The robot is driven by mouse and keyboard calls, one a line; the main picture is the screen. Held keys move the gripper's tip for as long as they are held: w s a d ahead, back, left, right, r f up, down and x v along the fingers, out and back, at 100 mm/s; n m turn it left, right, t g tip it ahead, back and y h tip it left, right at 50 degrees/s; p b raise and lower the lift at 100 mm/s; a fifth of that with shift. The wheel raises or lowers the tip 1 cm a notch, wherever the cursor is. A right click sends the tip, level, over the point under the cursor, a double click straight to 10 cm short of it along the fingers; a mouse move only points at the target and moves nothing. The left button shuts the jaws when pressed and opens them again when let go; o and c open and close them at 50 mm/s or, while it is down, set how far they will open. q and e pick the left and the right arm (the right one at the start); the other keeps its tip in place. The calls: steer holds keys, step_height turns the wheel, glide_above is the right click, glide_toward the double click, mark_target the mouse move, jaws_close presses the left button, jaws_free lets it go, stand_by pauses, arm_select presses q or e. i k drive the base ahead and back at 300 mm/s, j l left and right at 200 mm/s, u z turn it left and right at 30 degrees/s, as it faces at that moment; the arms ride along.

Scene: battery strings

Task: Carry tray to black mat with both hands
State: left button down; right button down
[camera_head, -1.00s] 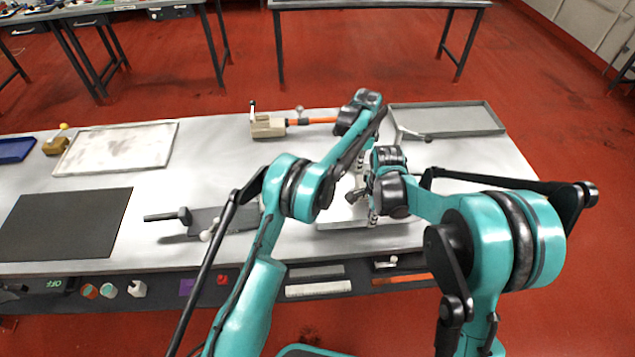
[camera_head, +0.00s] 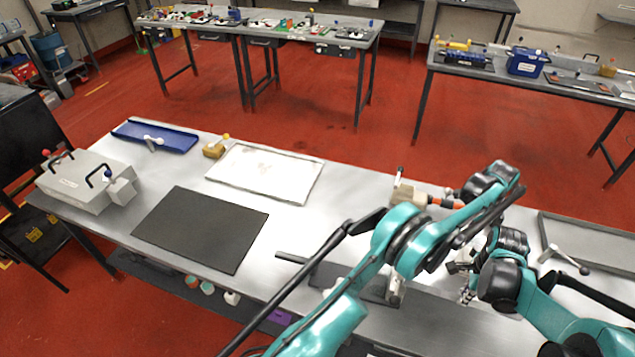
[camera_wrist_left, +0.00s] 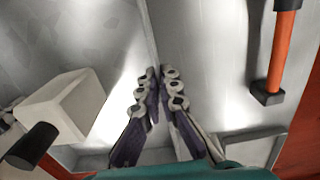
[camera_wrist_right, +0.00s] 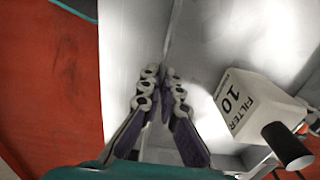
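The black mat (camera_head: 200,229) lies flat and bare on the left half of the workbench. A light grey tray is mostly hidden behind my arms at the right in the head view; its wall shows in the left wrist view (camera_wrist_left: 148,30) and right wrist view (camera_wrist_right: 173,30). My left gripper (camera_wrist_left: 158,72) has its fingers together on one tray wall. My right gripper (camera_wrist_right: 161,72) is closed on another wall. A white block marked "FILTER 10" (camera_wrist_right: 248,104) with a dark knob stands inside the tray. I cannot tell whether the tray is lifted.
A white shallow tray (camera_head: 225,178) lies behind the mat. A blue tray (camera_head: 180,142) and grey case (camera_head: 78,190) stand at the left. A dark grey handled tool (camera_head: 335,277) lies right of the mat. An orange-handled tool (camera_wrist_left: 281,50) is beside the held tray.

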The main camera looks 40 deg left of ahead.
mark_target(200, 224)
steer(key=k+j, duration=0.1)
steer(key=j, duration=0.65)
steer(key=k+j, duration=0.15)
steer(key=j, duration=0.6)
steer(key=k+j, duration=0.15)
steer(key=j, duration=0.2)
steer(key=k+j, duration=0.1)
steer(key=j, duration=0.25)
steer(key=k+j, duration=0.15)
steer(key=j, duration=0.25)
steer(key=k+j, duration=0.15)
steer(key=j, duration=0.2)
steer(key=k+j, duration=0.1)
steer(key=j, duration=0.25)
steer(key=k+j, duration=0.15)
steer(key=j, duration=0.2)
steer(key=k+j, duration=0.15)
steer(key=j, duration=0.25)
steer(key=u, duration=0.05)
